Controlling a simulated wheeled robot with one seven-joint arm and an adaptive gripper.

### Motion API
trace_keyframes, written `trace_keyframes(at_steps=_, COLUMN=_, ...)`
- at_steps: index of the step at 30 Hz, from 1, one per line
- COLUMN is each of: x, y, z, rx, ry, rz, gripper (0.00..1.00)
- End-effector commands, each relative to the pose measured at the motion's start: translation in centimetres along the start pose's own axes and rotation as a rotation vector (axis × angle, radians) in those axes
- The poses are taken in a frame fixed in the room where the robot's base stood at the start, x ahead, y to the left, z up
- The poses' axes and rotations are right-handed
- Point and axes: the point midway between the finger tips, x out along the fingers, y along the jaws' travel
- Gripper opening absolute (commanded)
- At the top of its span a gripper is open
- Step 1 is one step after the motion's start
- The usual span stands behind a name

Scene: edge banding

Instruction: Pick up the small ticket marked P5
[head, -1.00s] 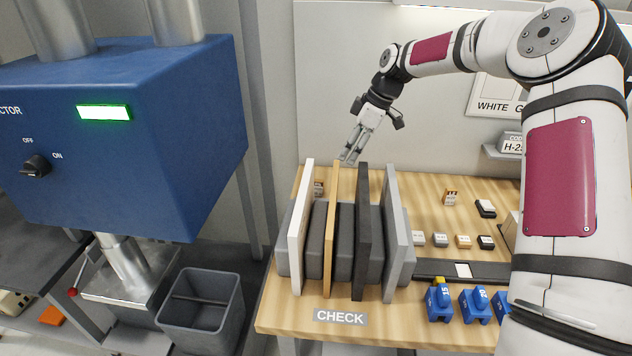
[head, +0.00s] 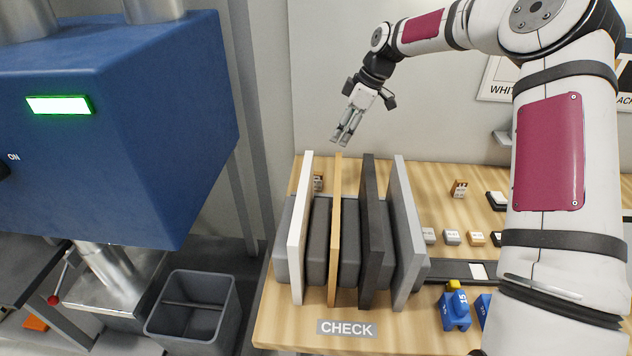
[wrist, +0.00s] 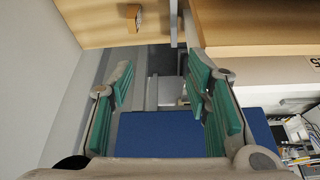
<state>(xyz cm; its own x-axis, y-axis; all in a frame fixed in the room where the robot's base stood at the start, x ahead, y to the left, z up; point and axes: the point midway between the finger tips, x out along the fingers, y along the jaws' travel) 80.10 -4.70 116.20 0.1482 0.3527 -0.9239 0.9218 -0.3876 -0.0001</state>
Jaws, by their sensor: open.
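No ticket can be read as P5 in these views. A small brown-and-white upright piece (head: 318,183) stands behind the white panel, partly hidden. A similar one (head: 460,188) stands at the back right of the table. The wrist view shows a small brown block (wrist: 134,18) on the wood at the top; its marking is not legible. My gripper (head: 342,136) is open and empty, above and behind the upright panels. Its green-padded fingers (wrist: 168,95) are spread apart in the wrist view.
Upright panels, white (head: 300,230), wooden (head: 335,230), black (head: 370,230) and grey (head: 405,235), stand in a rack on the table (head: 285,330). Small labelled blocks (head: 452,237) and blue pieces (head: 454,311) lie right. The blue collector (head: 120,130) and a bin (head: 195,310) are left.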

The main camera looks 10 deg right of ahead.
Motion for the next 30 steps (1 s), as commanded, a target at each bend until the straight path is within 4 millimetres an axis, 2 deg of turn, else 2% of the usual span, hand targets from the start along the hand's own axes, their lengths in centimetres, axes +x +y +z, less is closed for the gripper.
trace_keyframes(at_steps=12, x=6.5, y=5.4, z=0.2, rx=0.000, ry=0.000, rz=0.000, gripper=0.44)
trace_keyframes(at_steps=15, x=7.6, y=6.2, z=0.3, rx=0.000, ry=0.000, rz=0.000, gripper=0.44)
trace_keyframes(at_steps=22, x=9.0, y=6.5, z=0.4, rx=0.000, ry=0.000, rz=-0.002, gripper=0.44)
trace_keyframes(at_steps=30, x=13.9, y=6.4, z=0.4, rx=0.000, ry=0.000, rz=-0.004, gripper=0.44)
